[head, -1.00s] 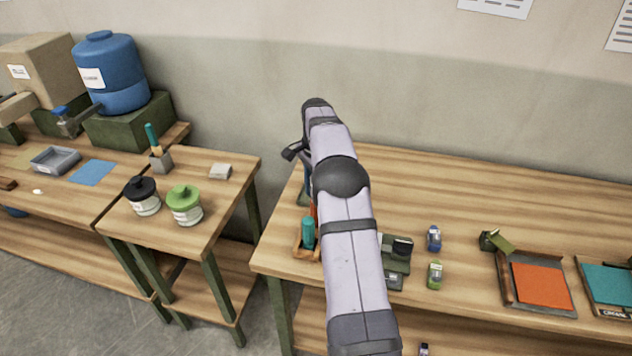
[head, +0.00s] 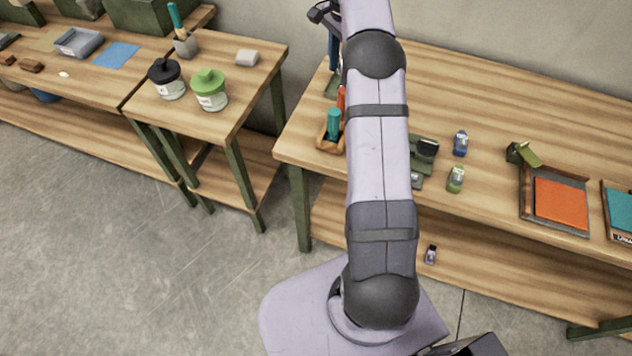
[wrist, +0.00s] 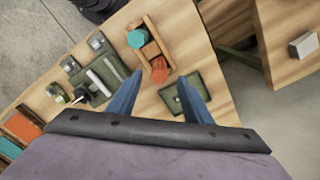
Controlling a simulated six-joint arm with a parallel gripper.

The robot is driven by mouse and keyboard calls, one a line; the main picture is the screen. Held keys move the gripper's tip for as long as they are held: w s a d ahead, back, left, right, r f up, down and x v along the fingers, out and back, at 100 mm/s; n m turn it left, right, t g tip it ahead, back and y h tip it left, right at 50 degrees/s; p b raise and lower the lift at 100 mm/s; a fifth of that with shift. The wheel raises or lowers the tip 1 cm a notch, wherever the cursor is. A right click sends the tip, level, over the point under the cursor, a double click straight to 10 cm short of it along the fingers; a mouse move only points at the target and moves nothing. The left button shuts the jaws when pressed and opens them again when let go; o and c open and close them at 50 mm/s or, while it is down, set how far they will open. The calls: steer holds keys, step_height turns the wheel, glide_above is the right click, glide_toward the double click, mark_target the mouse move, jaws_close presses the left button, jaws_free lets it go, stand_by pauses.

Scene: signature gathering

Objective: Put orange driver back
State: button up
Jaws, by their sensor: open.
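The orange driver (wrist: 159,71) shows its round handle end in the wrist view, at one end of a wooden rack (wrist: 146,24). A teal-handled driver (wrist: 137,38) stands in the same rack beside it. In the head view the orange driver (head: 341,98) is upright and partly hidden by my arm, behind the teal one (head: 334,122). My gripper (wrist: 160,76) is open, with its blue fingertips on either side of the orange handle in the picture. I cannot tell whether they touch it, or how deep the driver sits. In the head view my arm hides most of the gripper.
A dark green tray (wrist: 174,101) lies near the rack. A green device (head: 423,149), small bottles (head: 460,143) and an orange pad (head: 562,200) share the bench. Black-lidded (head: 166,79) and green-lidded (head: 209,89) jars stand on the left table. A gap separates the tables.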

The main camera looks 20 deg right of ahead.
steer(key=s+a+f+n, duration=0.1)
steer(key=s+a+n, duration=1)
steer(key=a, duration=0.4)
steer(key=s+a+f+n, duration=0.3)
steer(key=s, duration=0.6)
steer(key=s+a+f+n, duration=0.3)
steer(key=s, duration=0.6)
steer(key=shift+s+a, duration=0.25)
